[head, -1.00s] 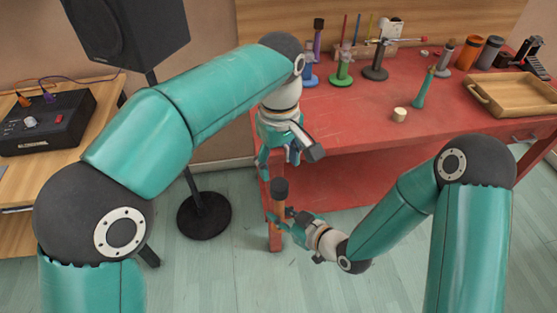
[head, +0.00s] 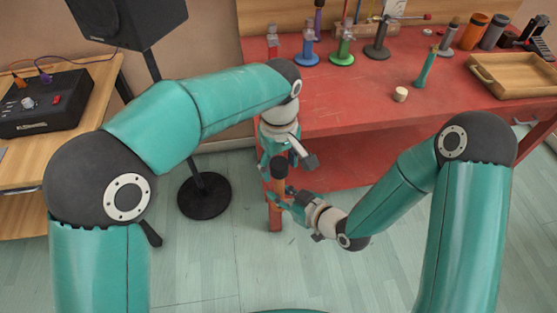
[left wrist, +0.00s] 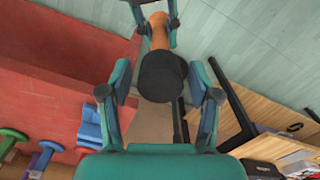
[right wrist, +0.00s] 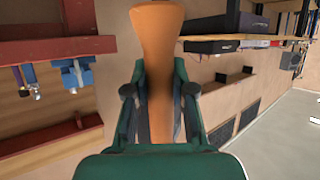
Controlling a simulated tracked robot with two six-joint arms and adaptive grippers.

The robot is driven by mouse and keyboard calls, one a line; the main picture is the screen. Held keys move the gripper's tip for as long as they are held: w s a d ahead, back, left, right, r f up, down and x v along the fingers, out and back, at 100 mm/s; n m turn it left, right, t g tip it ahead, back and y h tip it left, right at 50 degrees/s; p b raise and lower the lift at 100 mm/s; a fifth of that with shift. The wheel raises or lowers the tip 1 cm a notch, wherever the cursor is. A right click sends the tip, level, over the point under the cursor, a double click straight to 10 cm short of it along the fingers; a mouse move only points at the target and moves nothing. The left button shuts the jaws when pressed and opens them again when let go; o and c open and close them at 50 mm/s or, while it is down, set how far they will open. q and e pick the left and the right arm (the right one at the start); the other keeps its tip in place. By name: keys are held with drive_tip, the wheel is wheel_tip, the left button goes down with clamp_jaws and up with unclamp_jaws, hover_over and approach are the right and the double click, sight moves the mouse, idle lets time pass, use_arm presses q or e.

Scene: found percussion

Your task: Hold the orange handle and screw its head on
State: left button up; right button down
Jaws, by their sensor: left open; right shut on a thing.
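The orange handle (right wrist: 157,45) stands about upright in my right gripper (right wrist: 158,92), which is shut around it. In the head view my right gripper (head: 282,202) is beside the red table's front left leg. The dark, cylindrical head (left wrist: 162,77) sits at the handle's upper end. It also shows in the head view (head: 279,168); how tightly it is seated I cannot tell. My left gripper (left wrist: 161,97) is open above it, pointing down, with a finger on either side and gaps between. In the head view my left gripper (head: 277,157) is partly hidden by its own wrist.
The red table (head: 350,115) is just behind the grippers. It carries a blue stand (head: 307,52), a green stand (head: 343,52), a teal handle (head: 426,68), a pale head (head: 400,94) and a wooden tray (head: 487,91). A speaker stand (head: 204,196) stands left, on open floor.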

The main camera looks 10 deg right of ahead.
use_arm(q)
clamp_jaws()
drive_tip(key=m, duration=0.4)
drive_tip(key=shift+m, duration=0.4)
drive_tip(key=m, duration=1.3)
drive_tip(key=shift+o, duration=0.4)
unclamp_jaws()
